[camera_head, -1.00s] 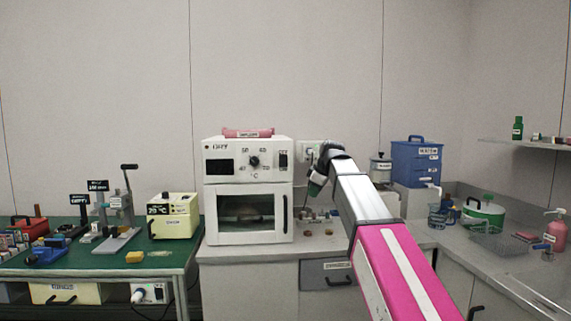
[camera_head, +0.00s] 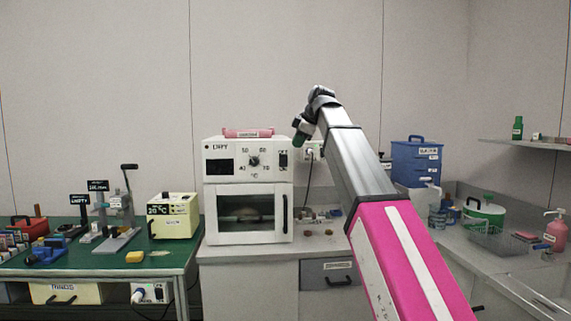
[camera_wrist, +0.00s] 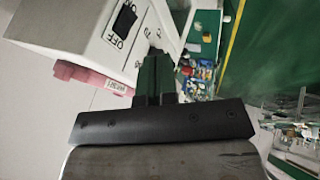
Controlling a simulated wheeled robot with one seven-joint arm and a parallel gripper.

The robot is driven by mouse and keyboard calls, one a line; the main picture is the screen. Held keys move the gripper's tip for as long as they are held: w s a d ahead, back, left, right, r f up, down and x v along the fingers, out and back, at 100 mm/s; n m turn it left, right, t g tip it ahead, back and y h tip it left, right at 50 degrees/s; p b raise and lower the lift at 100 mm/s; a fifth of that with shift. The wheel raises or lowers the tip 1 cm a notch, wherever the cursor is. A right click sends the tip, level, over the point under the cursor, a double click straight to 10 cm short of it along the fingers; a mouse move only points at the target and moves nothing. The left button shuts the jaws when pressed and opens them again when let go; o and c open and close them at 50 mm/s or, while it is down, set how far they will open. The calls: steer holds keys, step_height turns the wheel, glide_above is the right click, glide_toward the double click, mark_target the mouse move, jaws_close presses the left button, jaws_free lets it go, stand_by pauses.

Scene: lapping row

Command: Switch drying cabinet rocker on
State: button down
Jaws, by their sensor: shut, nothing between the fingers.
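The drying cabinet (camera_head: 211,212) is a white box with a dark window, a knob and a dark display, standing on the grey counter. Its black rocker (camera_head: 283,160) is at the right of the upper panel; it also shows in the wrist view (camera_wrist: 123,19) beside an OFF label. Which way the rocker is tipped is too small to tell. My gripper (camera_head: 298,140) is up and right of the rocker, near the cabinet's top right corner. In the wrist view its dark green fingers (camera_wrist: 157,62) are shut and empty, apart from the rocker.
A pink object (camera_head: 248,132) lies on top of the cabinet. A wall socket (camera_head: 314,149) with a cable is to its right. A blue container (camera_head: 416,160) stands further right. A green table (camera_head: 110,262) with tools and a cream box (camera_head: 173,216) is on the left.

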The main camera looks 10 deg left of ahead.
mark_target(286, 162)
steer(key=x, duration=0.4)
steer(key=w+x, duration=0.1)
steer(key=x, duration=0.2)
steer(key=w+r+x, duration=0.1)
steer(key=x, duration=0.3)
steer(key=shift+w+a+f, duration=0.15)
steer(key=shift+w+f, duration=0.15)
steer(key=shift+w, duration=0.05)
steer(key=shift+w+f, duration=0.1)
steer(key=shift+w, duration=0.25)
steer(key=shift+w+a+f, duration=0.1)
steer(key=shift+w+a, duration=0.05)
steer(key=shift+w, duration=0.15)
